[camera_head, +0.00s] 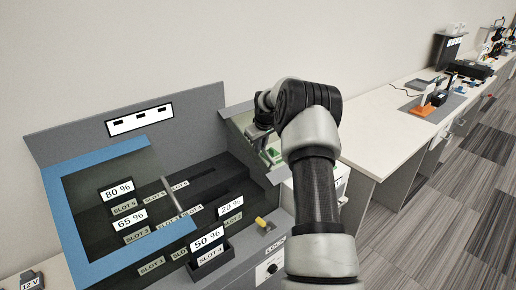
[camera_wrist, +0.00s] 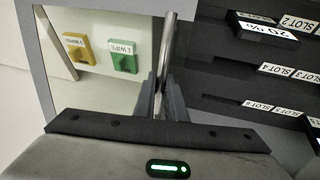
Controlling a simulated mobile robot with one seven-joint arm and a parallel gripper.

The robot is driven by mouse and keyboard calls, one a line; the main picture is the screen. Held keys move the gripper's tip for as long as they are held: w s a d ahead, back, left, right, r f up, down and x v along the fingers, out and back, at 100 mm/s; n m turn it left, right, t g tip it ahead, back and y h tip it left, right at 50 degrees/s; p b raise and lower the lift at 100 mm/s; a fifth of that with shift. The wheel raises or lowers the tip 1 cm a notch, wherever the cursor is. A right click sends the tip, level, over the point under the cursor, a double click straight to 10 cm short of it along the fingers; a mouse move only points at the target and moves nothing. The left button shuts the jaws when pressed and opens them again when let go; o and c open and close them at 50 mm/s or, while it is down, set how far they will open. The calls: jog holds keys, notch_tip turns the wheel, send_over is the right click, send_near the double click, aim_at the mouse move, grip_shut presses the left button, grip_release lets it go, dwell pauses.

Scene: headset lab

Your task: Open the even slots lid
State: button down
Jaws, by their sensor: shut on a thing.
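My gripper (camera_wrist: 162,92) is shut on a thin upright metal bar handle (camera_wrist: 168,45) in the wrist view. The bar runs along the edge of a grey-framed clear lid (camera_wrist: 95,85), which stands raised to the right of the console in the head view (camera_head: 243,112). In the head view my gripper (camera_head: 260,125) is partly hidden by my arm. The dark slot bed (camera_head: 205,180) shows beside the lid, with its even slot labels in the wrist view (camera_wrist: 275,68). A blue-framed lid (camera_head: 65,205) lies over the left slots, with a metal bar handle (camera_head: 173,197).
White percentage cards stand on the slots, among them 80 % (camera_head: 117,190) and 20 % (camera_head: 231,205). A yellow switch (camera_head: 261,222) sits at the console's front right. A yellow block (camera_wrist: 77,48) and a green block (camera_wrist: 122,57) show behind the lid. A long bench (camera_head: 400,110) extends rightward.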

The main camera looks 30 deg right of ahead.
jog(key=c, duration=1.8)
grip_release()
jog(key=shift+r, duration=0.1)
jog(key=v, duration=1.7)
jog(key=shift+r, duration=0.15)
